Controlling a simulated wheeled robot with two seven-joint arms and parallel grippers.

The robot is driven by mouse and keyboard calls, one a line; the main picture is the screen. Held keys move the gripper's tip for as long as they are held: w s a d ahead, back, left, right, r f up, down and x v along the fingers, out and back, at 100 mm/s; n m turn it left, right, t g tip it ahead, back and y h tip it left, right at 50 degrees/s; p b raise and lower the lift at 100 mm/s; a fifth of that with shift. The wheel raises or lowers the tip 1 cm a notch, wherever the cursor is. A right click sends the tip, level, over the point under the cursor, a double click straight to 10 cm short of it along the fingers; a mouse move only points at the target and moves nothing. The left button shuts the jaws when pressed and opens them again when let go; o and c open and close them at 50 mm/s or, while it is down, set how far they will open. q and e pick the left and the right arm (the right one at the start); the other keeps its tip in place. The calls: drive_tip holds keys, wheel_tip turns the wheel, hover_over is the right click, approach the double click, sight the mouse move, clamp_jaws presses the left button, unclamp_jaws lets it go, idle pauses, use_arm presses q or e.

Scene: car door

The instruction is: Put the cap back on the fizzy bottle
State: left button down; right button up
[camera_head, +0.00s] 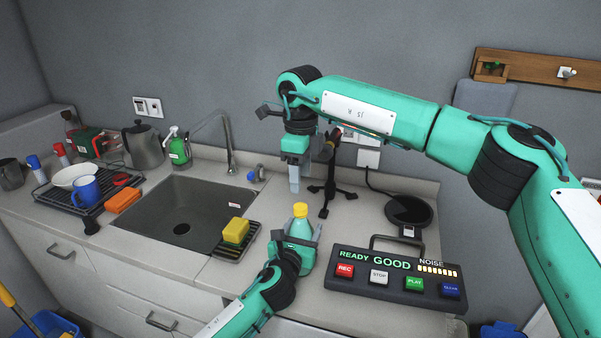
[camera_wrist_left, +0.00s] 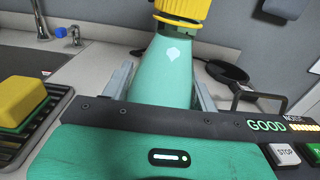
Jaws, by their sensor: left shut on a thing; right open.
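The fizzy bottle (camera_head: 299,230) is teal and stands upright on the counter to the right of the sink. A yellow cap (camera_head: 300,210) sits on top of its neck; I cannot tell how tightly. The left wrist view shows the bottle body (camera_wrist_left: 165,75) with a pale mark, and the ribbed yellow cap (camera_wrist_left: 185,12) cut off by the top edge. My left gripper (camera_head: 298,242) is shut on the bottle, one finger on each side. My right gripper (camera_head: 294,187) is open, pointing down just above the cap and apart from it.
A recorder panel (camera_head: 390,276) reading READY and GOOD stands right of the bottle. A black microphone stand (camera_head: 328,190) is close behind. A yellow-green sponge (camera_head: 235,230) lies on a rack (camera_head: 237,252) to the left, beside the sink (camera_head: 180,215). A black round object (camera_head: 408,211) lies behind the panel.

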sight(301, 206)
idle(0.3)
drive_tip(key=shift+f, duration=4)
drive_tip(key=c, duration=1)
drive_tip(key=o, duration=1.1)
drive_tip(key=shift+o, duration=0.2)
drive_tip(key=shift+r, duration=0.15)
wheel_tip(301, 206, up, 12)
